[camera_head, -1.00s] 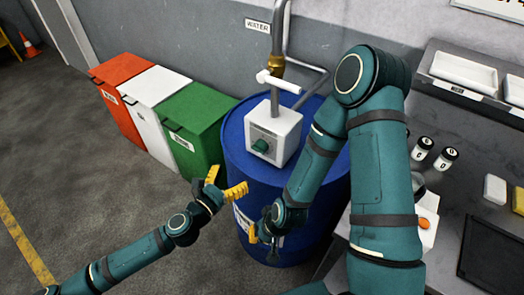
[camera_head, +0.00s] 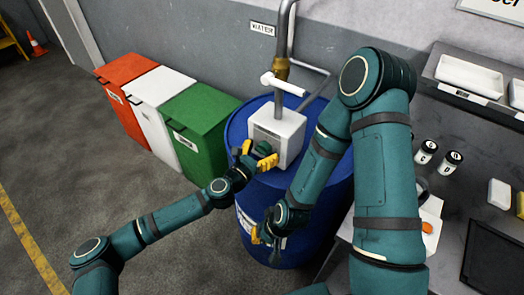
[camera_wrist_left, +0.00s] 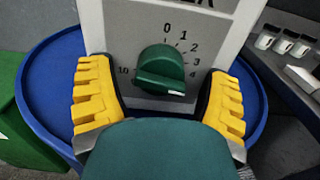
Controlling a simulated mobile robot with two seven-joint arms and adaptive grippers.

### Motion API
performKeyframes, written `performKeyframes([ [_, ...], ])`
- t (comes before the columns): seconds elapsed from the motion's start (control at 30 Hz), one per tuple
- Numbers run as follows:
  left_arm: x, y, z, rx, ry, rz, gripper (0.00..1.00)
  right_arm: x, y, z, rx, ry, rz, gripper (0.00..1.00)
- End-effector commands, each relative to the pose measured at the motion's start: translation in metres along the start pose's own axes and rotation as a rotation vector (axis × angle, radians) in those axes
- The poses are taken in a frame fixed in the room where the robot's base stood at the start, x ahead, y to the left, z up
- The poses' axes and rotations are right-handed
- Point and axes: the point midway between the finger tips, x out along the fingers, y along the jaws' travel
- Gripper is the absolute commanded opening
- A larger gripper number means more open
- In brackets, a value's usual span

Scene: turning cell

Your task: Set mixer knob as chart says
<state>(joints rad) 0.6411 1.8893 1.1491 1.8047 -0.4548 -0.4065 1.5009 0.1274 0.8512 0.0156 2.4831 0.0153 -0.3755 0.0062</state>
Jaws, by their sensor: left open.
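The green mixer knob (camera_head: 265,148) is on the front of a white mixer box (camera_head: 291,133) on top of a blue drum (camera_head: 236,125). In the left wrist view the knob (camera_wrist_left: 160,68) sits on a dial marked 0 to 4 and 10, other numbers hidden. Its white mark points to the lower right, past the 4. My left gripper (camera_head: 257,156) is open, its yellow fingers on either side of the knob with gaps between. My right gripper (camera_head: 260,235) hangs low in front of the drum, partly hidden by its own arm.
Red, white and green bins (camera_head: 198,125) stand left of the drum. A pipe with a white handle (camera_head: 284,86) rises behind the box. A bench (camera_head: 455,205) with jars and trays is at right. A wall sign (camera_head: 495,8) is cut off at the top right.

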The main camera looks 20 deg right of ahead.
Motion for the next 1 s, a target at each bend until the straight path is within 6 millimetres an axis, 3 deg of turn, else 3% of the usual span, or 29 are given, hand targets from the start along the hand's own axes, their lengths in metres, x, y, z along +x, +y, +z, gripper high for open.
performKeyframes([
  [0.2, 0.0, 0.0, 0.0, 0.0, 0.0, 0.0, 0.78, 0.0, 0.0, 0.0, 0.0, 0.0, 0.0, 0.0],
  [0.4, 0.0, 0.0, 0.0, 0.0, 0.0, 0.0, 0.09, 0.0, 0.0, 0.0, 0.0, 0.0, 0.0, 0.0],
  [0.73, 0.0, 0.0, -0.001, 0.027, 0.0, -0.001, 0.08, 0.003, 0.001, 0.001, -0.001, -0.002, 0.0, 0.0],
  [1.0, 0.0, 0.0, -0.002, 0.173, -0.001, -0.002, 0.08, 0.016, 0.006, 0.007, -0.004, -0.014, -0.001, 0.0],
])
